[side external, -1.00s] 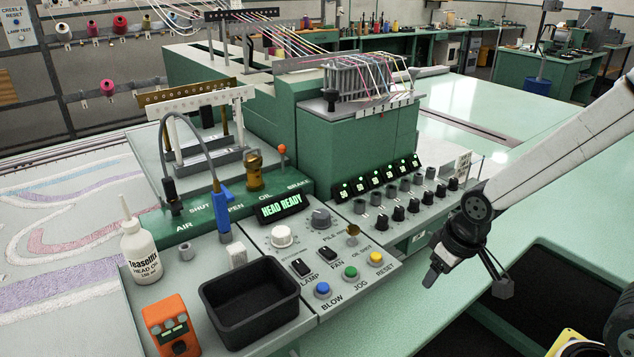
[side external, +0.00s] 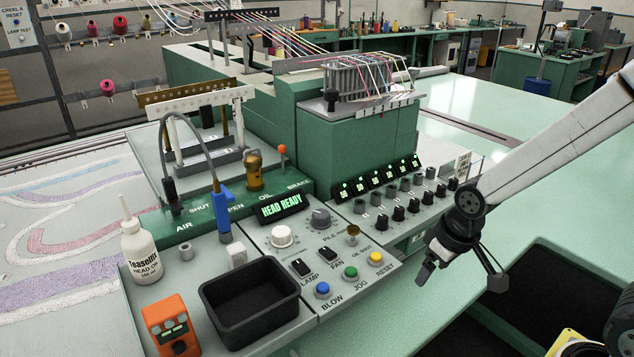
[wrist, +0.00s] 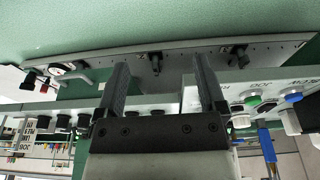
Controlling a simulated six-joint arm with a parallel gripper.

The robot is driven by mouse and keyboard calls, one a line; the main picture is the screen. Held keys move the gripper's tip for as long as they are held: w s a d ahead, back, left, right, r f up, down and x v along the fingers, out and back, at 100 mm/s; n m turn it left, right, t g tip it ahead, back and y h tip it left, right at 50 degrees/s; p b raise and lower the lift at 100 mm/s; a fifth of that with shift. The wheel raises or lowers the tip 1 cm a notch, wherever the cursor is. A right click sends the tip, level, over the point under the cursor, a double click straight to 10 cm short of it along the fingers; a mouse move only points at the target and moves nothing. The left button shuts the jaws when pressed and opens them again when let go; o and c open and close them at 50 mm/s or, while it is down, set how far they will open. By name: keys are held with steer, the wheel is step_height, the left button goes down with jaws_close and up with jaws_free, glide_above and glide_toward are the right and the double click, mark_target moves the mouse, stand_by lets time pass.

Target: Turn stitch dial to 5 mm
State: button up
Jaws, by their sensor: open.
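The control panel (side external: 310,265) carries a white knob (side external: 281,236) and a grey knob (side external: 320,217). The print beside the grey knob starts with "PILE". I cannot read a label that says which knob is the stitch dial, nor their settings. My gripper (side external: 430,270) is in the air to the right of the panel, apart from the knobs and the buttons. In the wrist view my gripper (wrist: 162,90) has its two dark fingers spread apart with nothing between them.
Blue (side external: 322,290), green (side external: 350,272) and yellow (side external: 376,258) buttons line the panel's near edge. Several small black knobs sit under lit displays behind. A black tray (side external: 300,312), an oil bottle (side external: 141,252) and an orange box (side external: 172,328) stand to the left.

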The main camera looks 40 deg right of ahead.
steer(key=shift+n+g, duration=0.8)
steer(key=shift+n, duration=0.1)
steer(key=w+a+r, duration=0.1)
steer(key=w, duration=0.4)
steer(key=w+a+r, duration=0.2)
steer(key=w, duration=0.2)
steer(key=w+a+r, duration=0.2)
steer(key=w, duration=0.3)
steer(key=shift+w+a+r, duration=0.2)
steer(key=shift+w+a, duration=0.05)
steer(key=shift+w, duration=0.05)
step_height(320, 180, up, 4)
steer(key=n+g, duration=0.1)
glide_above(280, 230)
steer(key=shift+s+d+f, duration=0.1)
steer(key=shift+d+f, duration=0.1)
steer(key=shift+d, duration=0.2)
steer(key=shift+a+r, duration=0.15)
steer(key=shift+a, duration=0.25)
steer(key=shift+f, duration=3.9)
steer(key=shift+c, duration=0.3)
